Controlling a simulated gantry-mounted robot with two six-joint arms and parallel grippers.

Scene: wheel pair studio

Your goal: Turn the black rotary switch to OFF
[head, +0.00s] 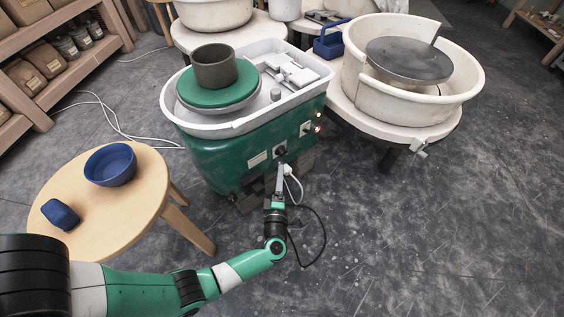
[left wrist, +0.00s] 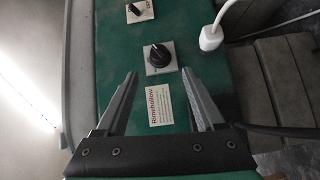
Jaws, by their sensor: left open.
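The black rotary switch (left wrist: 135,10) sits on a pale plate with ON and OFF lettering, at the top edge of the left wrist view and partly cut off. In the head view it is on the green wheel's front panel (head: 306,128), small. My left gripper (left wrist: 159,77) is open and empty. Its fingertips point at the panel, one to each side of this second knob and just short of it. The right gripper is not in view.
A white plug and cable (left wrist: 211,36) sit right of the knobs. A green wheel base (head: 225,160) carries a splash tray and a clay pot (head: 214,66). A wooden stool (head: 140,205) with a blue bowl (head: 110,164) stands left. Another wheel (head: 410,65) stands right.

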